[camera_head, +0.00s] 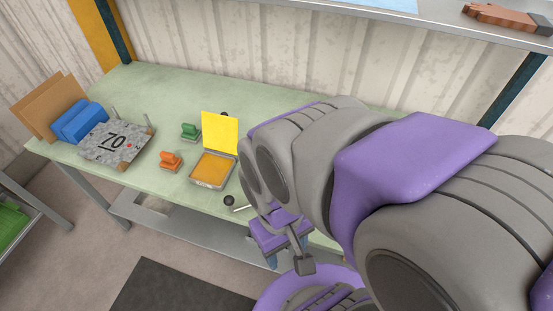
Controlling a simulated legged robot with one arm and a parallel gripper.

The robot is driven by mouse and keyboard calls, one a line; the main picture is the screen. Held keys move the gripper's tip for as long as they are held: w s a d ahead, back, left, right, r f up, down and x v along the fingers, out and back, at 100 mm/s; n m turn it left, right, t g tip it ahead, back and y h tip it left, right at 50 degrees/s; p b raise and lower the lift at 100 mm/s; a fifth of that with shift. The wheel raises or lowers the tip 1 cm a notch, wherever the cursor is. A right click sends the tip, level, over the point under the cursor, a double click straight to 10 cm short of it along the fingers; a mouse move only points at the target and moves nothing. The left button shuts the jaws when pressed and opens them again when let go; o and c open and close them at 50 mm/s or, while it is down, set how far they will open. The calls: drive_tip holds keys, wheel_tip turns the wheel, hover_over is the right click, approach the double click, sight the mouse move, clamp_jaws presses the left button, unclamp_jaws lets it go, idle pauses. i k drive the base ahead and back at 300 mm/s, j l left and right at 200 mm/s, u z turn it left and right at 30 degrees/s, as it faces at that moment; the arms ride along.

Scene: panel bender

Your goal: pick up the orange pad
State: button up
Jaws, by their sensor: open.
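The orange pad (213,168) lies in a shallow metal case on the green table, with its yellow lid (220,132) standing open behind it. An orange stamp (171,161) stands to its left, and a green stamp (190,132) is behind and to the left. My gripper (288,252) is at the table's front edge, right of and nearer than the pad, apart from it. It looks open and empty. My arm covers the right part of the table.
A block marked 70 (115,142), blue boxes (80,123) and brown boards (48,108) fill the left of the table (160,88). A small black round object (229,200) lies near the front edge. A shelf (450,27) with a brown glove-like object (506,17) runs above.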

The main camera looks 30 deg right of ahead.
sight(171, 164)
drive_tip(key=i+j+z, duration=0.15)
drive_tip(key=j+z, duration=0.2)
drive_tip(key=j, duration=0.4)
drive_tip(key=i+j+z, duration=0.1)
drive_tip(key=j+z, duration=0.25)
drive_tip(key=j, duration=0.45)
drive_tip(key=j+z, duration=0.35)
drive_tip(key=j, duration=0.45)
